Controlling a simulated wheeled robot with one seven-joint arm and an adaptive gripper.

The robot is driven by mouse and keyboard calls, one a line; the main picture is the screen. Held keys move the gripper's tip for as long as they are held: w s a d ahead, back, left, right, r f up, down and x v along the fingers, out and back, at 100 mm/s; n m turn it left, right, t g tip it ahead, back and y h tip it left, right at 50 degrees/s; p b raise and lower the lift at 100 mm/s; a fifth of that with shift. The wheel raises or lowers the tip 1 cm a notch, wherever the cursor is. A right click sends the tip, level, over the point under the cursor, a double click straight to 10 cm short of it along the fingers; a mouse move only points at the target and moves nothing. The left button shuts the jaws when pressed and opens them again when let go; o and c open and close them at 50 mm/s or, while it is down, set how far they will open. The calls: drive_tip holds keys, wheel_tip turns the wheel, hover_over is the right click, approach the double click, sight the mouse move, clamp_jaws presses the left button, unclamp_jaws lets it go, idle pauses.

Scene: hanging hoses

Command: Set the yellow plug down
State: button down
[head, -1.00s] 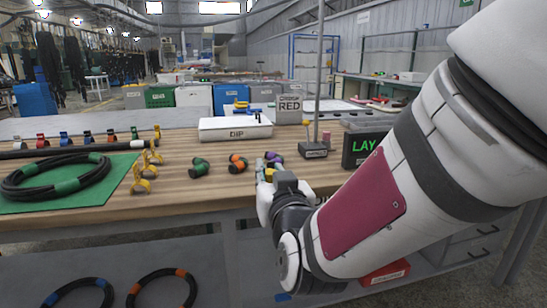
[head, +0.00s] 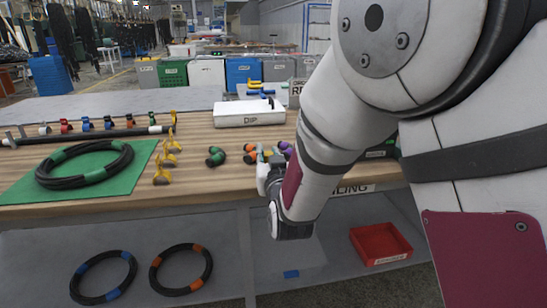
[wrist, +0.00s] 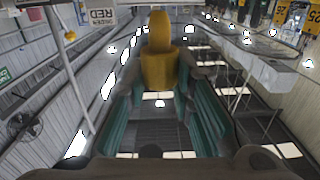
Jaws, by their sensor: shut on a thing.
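In the wrist view my gripper (wrist: 160,84) is shut on the yellow plug (wrist: 158,50), with a teal finger pad on each side. The plug stands out beyond the fingertips, its rounded end upward in that picture, with the roof behind it. In the head view my gripper (head: 267,168) is at the front edge of the wooden bench (head: 215,185). The held plug is too small to make out there. Behind my gripper a green-and-black plug (head: 215,157), an orange-and-black plug (head: 250,153) and a purple plug (head: 287,149) lie on the bench.
The white DIP tray (head: 249,120) stands farther back. Several yellow hooks (head: 163,172) stand left, near a green mat (head: 25,182) with a coiled black hose (head: 84,177). Bare wood lies between hooks and plugs. A red bin (head: 380,244) is on the lower shelf.

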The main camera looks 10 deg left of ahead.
drive_tip(key=x, duration=0.2)
drive_tip(key=shift+w+a+f, duration=0.15)
drive_tip(key=shift+w, duration=0.2)
drive_tip(key=shift+f+b, duration=0.5)
drive_tip(key=shift+f, duration=1.2)
drive_tip(key=shift+f, duration=0.15)
drive_tip(key=c, duration=1.4)
unclamp_jaws()
drive_tip(key=p+v, duration=0.1)
drive_tip(key=v, duration=1.1)
